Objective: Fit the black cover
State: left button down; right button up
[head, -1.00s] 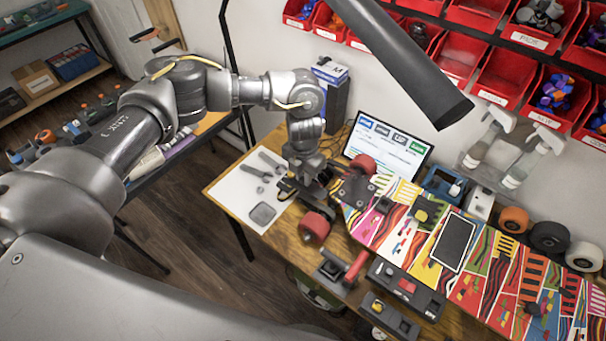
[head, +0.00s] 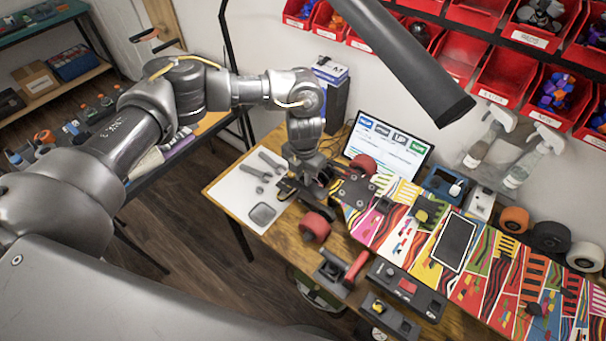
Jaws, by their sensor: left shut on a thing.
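A board with a bright striped pattern (head: 388,236) lies across the workbench. A black rectangular panel with a pale edge (head: 454,242) sits on its middle; I cannot tell whether this is the cover or a recess. A dark grey rounded plate (head: 262,214) lies on the white mat (head: 236,190). My left gripper (head: 308,192) is low over the bench, between the mat and the board's left end. It is shut on a small dark thing, mostly hidden by the fingers, which I cannot name for sure. My right gripper is not in view.
Red wheels (head: 315,226) and a dark truck plate (head: 357,191) are close beside the left gripper. A black tool holder (head: 405,289) stands in front of the board. A screen (head: 388,146), spray bottles (head: 534,156) and loose wheels (head: 549,237) line the back.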

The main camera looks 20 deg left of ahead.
pick_arm(q)
jog(key=shift+f, duration=0.15)
jog(key=shift+f+b, duration=0.9)
jog(key=shift+b, duration=0.3)
dwell(0.8)
jog(key=shift+f+b, duration=0.8)
jog(key=shift+f, duration=0.1)
dwell(1.1)
jog(key=shift+b, duration=0.3)
